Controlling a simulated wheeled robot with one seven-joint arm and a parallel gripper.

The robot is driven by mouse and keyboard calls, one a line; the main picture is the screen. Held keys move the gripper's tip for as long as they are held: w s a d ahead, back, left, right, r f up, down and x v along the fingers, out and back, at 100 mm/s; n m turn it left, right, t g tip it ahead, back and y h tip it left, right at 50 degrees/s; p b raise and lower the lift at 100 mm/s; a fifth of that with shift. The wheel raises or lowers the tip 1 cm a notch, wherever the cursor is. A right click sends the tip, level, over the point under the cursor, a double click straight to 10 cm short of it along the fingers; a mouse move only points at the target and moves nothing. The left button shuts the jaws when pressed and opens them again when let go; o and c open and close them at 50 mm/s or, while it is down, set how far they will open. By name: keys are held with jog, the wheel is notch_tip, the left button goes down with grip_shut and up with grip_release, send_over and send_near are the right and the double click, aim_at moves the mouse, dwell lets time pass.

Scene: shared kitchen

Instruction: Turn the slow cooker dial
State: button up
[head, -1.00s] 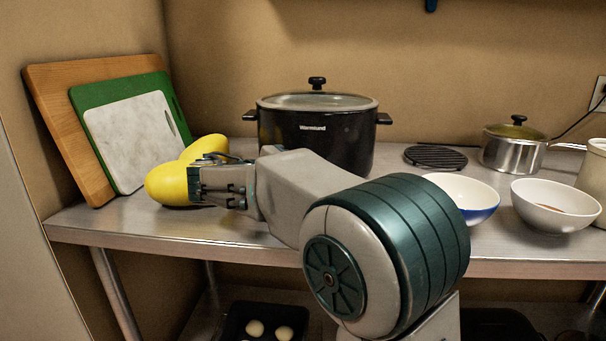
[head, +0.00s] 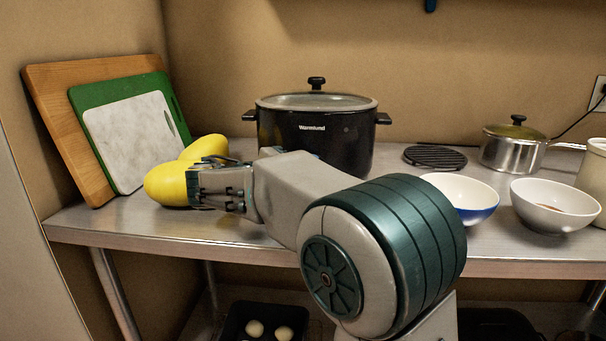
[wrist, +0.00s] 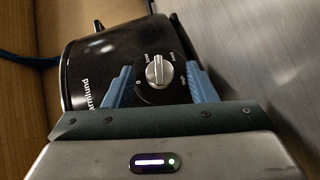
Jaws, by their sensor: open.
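The slow cooker (head: 345,140) is black with a glass lid and stands on the steel counter. Its dial (wrist: 158,72), a silver knob on a round black plate with white markings, shows in the wrist view. My gripper (wrist: 160,68) is open, with one blue finger on each side of the dial. I see a gap between each finger and the silver knob; how far the fingertips are from the cooker's face is hard to tell. In the head view my arm hides the dial and the fingertips.
Cutting boards (head: 130,140) lean at the left wall, with yellow objects (head: 170,182) beside them. To the right are a black trivet (head: 435,156), a steel pot (head: 512,148), a blue-and-white bowl (head: 462,190) and a white bowl (head: 555,205). The counter's front edge (head: 170,238) runs below my arm.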

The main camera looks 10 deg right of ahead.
jog(key=p+v, duration=0.2)
jog(key=v, duration=1)
jog(key=shift+a, duration=0.25)
jog(key=shift+s+a+r, duration=0.1)
jog(key=shift+s+a, duration=0.25)
jog(key=shift+a, duration=0.2)
jog(key=shift+d, duration=0.1)
